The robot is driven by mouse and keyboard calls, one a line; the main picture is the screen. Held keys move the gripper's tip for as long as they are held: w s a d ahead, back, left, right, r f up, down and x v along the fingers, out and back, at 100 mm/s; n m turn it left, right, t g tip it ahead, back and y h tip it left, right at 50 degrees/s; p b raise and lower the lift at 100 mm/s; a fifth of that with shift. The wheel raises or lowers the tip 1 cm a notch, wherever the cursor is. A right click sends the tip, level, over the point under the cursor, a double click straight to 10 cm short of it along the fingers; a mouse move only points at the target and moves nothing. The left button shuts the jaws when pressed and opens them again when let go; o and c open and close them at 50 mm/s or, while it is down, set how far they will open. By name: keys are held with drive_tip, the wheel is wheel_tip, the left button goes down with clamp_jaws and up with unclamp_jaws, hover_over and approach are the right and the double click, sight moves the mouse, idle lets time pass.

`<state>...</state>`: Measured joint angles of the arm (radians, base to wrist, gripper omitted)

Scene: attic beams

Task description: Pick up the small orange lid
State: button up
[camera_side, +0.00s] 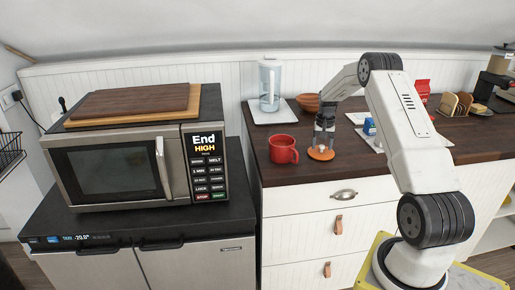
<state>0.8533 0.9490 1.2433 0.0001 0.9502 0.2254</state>
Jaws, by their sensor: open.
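The small orange lid (320,154) lies flat on the dark wooden counter, near its front edge. My gripper (323,145) points down directly over the lid, with its fingertips at or just above the lid's top. I cannot tell whether they touch it. The gripper is open, and its fingers hide part of the lid's middle and far side.
A red mug (283,149) stands close on the left of the lid. Behind are a clear pitcher on a white tray (257,117) and a brown bowl (307,102). A microwave (112,172) with wooden boards on top stands at left. Bare counter (273,181) lies in front.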

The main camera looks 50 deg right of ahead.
drive_tip(key=shift+f, duration=0.2)
idle(0.3)
clamp_jaws()
drive_tip(key=shift+r, duration=0.2)
drive_tip(key=shift+r, duration=0.55)
drive_tip(key=s+a+r, duration=0.9)
drive_tip(key=s+r, duration=0.1)
drive_tip(key=r, duration=0.1)
drive_tip(key=shift+s+r, duration=0.25)
drive_tip(key=shift+a, duration=0.15)
